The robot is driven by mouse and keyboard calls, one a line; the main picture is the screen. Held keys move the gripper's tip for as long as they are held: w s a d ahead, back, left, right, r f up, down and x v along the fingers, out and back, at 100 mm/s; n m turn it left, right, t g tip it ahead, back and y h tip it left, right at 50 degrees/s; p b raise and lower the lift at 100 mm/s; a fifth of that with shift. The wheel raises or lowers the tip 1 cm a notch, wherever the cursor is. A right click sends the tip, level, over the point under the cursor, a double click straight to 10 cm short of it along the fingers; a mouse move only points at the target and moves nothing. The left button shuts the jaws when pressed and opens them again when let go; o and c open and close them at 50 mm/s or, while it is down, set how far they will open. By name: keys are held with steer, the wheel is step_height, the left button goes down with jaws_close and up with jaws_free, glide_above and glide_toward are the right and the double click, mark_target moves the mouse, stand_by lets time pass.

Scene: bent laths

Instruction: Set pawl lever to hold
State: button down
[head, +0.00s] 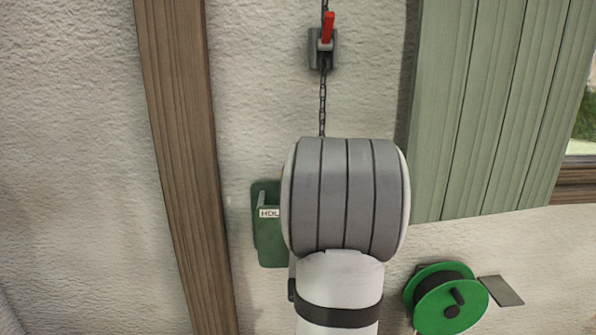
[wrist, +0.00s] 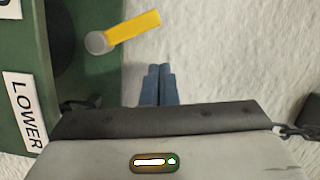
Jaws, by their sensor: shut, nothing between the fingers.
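The pawl lever (wrist: 133,28) is a yellow bar on a round grey pivot, seen in the wrist view. It sits on a green plate (wrist: 85,85), and its free end reaches past the plate's edge over the white wall. A white label reading LOWER (wrist: 22,110) is on the plate, and part of another label (wrist: 4,12) shows in the top left corner. In the head view the green plate (head: 273,252) carries a label starting HOL (head: 269,213); my arm hides the lever there. My gripper (wrist: 158,72) is shut and empty, below the lever in the wrist view and apart from it.
A chain (head: 323,105) hangs from a grey bracket with a red lever (head: 328,28) and runs down behind my arm. A wooden post (head: 180,150) stands left, green shutter boards (head: 490,110) right. A green reel (head: 450,300) with a dark crank is at lower right.

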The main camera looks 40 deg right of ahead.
steer(key=d+r+v, duration=0.1)
steer(key=v, duration=0.9)
steer(key=shift+s+r, duration=0.4)
steer(key=shift+a, duration=0.15)
